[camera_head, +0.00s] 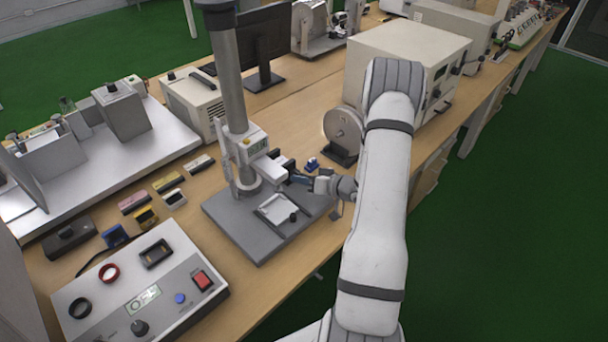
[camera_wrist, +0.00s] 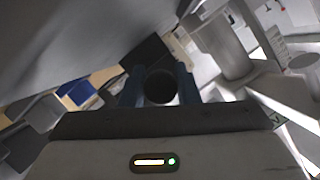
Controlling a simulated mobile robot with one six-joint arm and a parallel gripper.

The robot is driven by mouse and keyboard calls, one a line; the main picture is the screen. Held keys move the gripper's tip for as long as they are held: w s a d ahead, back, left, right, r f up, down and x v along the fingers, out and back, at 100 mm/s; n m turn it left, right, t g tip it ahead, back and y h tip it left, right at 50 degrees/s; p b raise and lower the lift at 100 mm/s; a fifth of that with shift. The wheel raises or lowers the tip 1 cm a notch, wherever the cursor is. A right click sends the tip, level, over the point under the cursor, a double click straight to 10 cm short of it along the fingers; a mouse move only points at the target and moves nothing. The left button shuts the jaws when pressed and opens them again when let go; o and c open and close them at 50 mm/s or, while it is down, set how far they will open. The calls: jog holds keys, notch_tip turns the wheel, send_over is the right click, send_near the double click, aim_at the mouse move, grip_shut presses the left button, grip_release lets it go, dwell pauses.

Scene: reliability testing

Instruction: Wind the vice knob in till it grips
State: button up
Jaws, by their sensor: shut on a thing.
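My gripper (camera_head: 299,179) reaches in from the right to the white head of a column test stand (camera_head: 229,75), above the stand's grey base plate. In the wrist view, my gripper (camera_wrist: 159,88) has its two blue fingers shut on a dark round knob (camera_wrist: 161,87), one finger on each side. A dark block (camera_wrist: 146,52) shows just beyond the knob. In the head view the held knob is hidden by the gripper, and I cannot see the vice's jaws or any gap between them.
A light plate with a small black knob (camera_head: 293,217) sits on the stand base below my gripper. A grey disc device (camera_head: 343,130) and a large white box (camera_head: 390,50) stand behind. A control panel (camera_head: 150,290) lies at the front left.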

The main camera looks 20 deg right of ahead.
jog(key=shift+r+m+y+p, duration=0.1)
jog(key=shift+m+y+p, duration=0.3)
jog(key=shift+m, duration=0.3)
jog(key=shift+w, duration=0.1)
jog(key=shift+d, duration=0.1)
jog(key=o, duration=1)
jog(key=shift+c, duration=0.2)
jog(key=shift+b+v, duration=0.55)
jog(key=shift+v, duration=3.4)
